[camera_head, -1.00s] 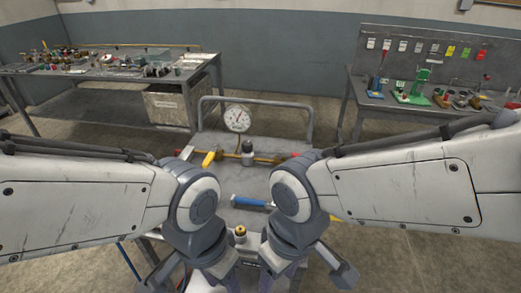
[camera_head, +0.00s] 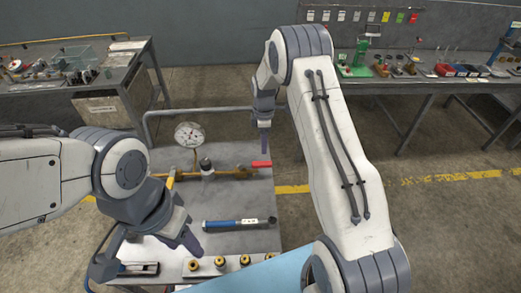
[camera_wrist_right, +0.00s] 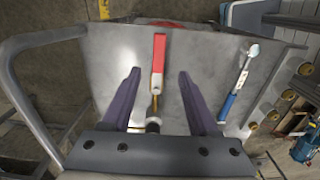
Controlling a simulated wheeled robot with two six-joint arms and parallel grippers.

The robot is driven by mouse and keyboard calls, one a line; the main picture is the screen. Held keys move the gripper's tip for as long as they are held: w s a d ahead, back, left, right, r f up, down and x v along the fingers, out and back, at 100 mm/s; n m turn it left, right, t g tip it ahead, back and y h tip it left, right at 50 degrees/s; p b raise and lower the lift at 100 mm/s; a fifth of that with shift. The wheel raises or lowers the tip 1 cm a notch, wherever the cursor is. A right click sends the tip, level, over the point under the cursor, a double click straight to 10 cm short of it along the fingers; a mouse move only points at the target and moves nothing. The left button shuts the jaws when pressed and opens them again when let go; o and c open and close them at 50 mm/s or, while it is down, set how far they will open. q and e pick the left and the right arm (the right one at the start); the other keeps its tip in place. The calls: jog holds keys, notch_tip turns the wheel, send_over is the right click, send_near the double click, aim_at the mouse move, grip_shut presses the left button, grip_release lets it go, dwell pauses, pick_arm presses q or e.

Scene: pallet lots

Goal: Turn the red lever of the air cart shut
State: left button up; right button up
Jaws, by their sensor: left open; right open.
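The air cart (camera_head: 235,190) has a grey top with a brass pipe line across it. The red lever (camera_head: 261,164) is at the right end of this line and lies roughly along the pipe. In the right wrist view the red lever (camera_wrist_right: 159,53) appears between and beyond the fingertips. My right gripper (camera_head: 264,150) is open, pointing down just above and behind the lever. In the right wrist view, the right gripper (camera_wrist_right: 160,72) shows nothing held. My left gripper (camera_head: 148,258) is open and empty over the cart's front left.
A round gauge (camera_head: 189,134) and a yellow handle (camera_head: 171,180) stand on the pipe line. A blue-handled tool (camera_head: 222,225) lies in front. Several brass fittings (camera_head: 220,263) line the front edge. A tube rail (camera_head: 147,127) rises at the back.

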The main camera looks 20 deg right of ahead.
aim_at(263, 163)
notch_tip(263, 163, down, 9)
jog(key=p, duration=0.3)
jog(key=shift+w+a, duration=0.1)
jog(key=shift+w, duration=0.05)
jog(key=shift+f+p, duration=0.3)
jog(key=shift+f, duration=0.5)
grip_shut()
dwell(0.7)
